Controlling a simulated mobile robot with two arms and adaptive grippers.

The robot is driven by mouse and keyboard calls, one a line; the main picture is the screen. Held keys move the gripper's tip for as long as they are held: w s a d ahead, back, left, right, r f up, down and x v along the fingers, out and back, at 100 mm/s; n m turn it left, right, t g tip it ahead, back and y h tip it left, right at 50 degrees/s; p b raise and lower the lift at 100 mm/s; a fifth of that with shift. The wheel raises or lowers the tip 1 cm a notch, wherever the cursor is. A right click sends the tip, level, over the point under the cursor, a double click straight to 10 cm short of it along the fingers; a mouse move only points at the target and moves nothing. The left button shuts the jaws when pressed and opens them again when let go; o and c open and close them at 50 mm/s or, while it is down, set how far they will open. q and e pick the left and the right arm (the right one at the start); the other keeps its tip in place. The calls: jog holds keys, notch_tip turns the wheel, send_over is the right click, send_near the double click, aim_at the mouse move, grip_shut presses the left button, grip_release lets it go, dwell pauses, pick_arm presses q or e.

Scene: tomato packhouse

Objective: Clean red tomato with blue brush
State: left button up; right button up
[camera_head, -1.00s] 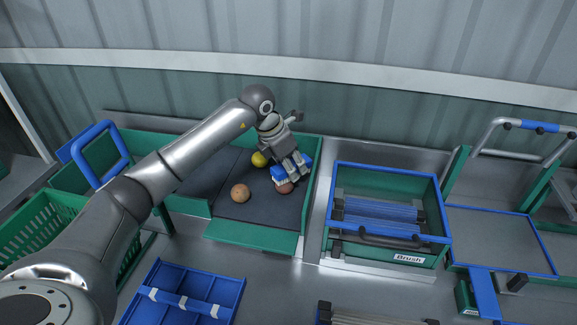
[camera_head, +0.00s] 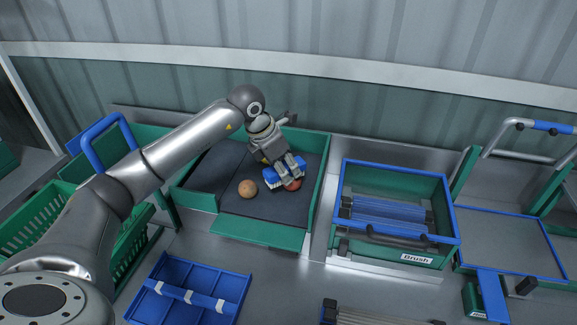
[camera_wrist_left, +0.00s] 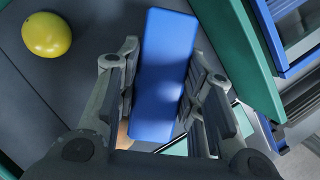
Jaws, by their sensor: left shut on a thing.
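My left gripper (camera_head: 285,164) is shut on the blue brush (camera_head: 281,172) over the dark tray floor. The brush's blue back fills the middle of the left wrist view (camera_wrist_left: 164,72), between the fingers. Its pale bristles point down. The red tomato (camera_head: 294,185) lies at the brush's lower right edge, partly covered by it; I cannot tell whether they touch. A brownish tomato (camera_head: 247,189) lies to the left, apart from the brush. A yellow tomato (camera_wrist_left: 46,35) lies behind the gripper, mostly hidden in the head view. My right gripper is out of view.
The green-walled tray (camera_head: 258,236) surrounds the tomatoes. To its right stands a green bin with blue rim, labelled Brush (camera_head: 417,258). A blue divided carrier (camera_head: 190,297) is in front, and a green basket (camera_head: 131,246) at left.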

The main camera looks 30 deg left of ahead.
aim_at(298, 161)
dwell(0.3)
pick_arm(q)
jog(key=shift+w+d+f, duration=0.1)
jog(key=shift+w+d, duration=0.45)
jog(key=shift+w, duration=0.25)
jog(key=shift+w+d, duration=0.5)
jog(key=shift+w, duration=0.25)
jog(key=shift+w+d, duration=0.1)
jog(key=shift+w, duration=0.1)
jog(key=shift+c, duration=0.3)
jog(key=shift+s+f, duration=0.1)
jog(key=shift+s, duration=0.05)
jog(key=shift+s+a+b, duration=0.25)
jog(key=shift+s+a, duration=0.3)
jog(key=shift+s, duration=0.3)
jog(key=shift+s+a+b, duration=0.25)
jog(key=shift+s+a, duration=0.3)
jog(key=shift+s, duration=0.25)
jog(key=shift+w+d+r, duration=0.2)
jog(key=shift+w, duration=0.3)
jog(key=shift+w+d+f, duration=0.1)
jog(key=shift+w+d, duration=0.35)
jog(key=shift+w, duration=0.2)
jog(key=shift+w+d, duration=0.4)
jog(key=shift+w, duration=0.25)
